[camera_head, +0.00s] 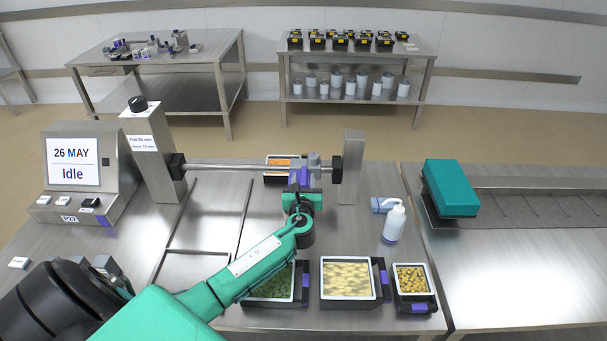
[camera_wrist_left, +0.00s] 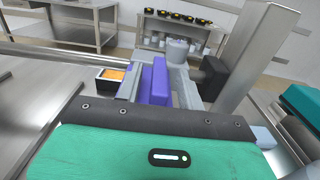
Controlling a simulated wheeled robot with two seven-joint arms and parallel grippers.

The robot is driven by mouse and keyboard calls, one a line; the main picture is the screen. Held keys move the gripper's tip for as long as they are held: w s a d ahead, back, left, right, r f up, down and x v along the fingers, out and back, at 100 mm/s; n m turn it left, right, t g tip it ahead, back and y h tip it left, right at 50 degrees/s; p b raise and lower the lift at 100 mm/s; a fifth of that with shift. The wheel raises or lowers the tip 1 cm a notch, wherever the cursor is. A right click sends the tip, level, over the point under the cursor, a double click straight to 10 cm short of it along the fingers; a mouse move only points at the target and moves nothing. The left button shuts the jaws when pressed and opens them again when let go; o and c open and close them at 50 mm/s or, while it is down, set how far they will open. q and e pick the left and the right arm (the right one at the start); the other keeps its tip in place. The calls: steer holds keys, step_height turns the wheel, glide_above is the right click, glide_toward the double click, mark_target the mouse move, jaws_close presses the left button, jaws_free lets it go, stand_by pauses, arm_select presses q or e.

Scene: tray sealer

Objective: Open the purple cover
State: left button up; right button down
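A purple part (camera_head: 298,176), which I take to be the purple cover, sits at the grey carriage on the metal crossbar. It is large in the left wrist view (camera_wrist_left: 156,80), upright, just beyond my gripper's black front bar, with grey pieces on both sides. My left gripper (camera_head: 300,190) reaches up to it from the front in the head view. The arm and gripper body hide part of it. I cannot tell whether the fingers touch it or are closed around it. My right gripper is not in view.
The crossbar (camera_head: 235,166) runs between two metal posts. An orange-filled tray (camera_head: 278,161) stands behind it. Several filled trays (camera_head: 347,301) line the front edge. A white bottle (camera_head: 394,222) stands to the right, and the display panel (camera_head: 73,162) reads Idle at left.

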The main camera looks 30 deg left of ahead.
arm_select(q)
steer(key=shift+x, duration=1.3)
steer(key=shift+c, duration=0.5)
jaws_close()
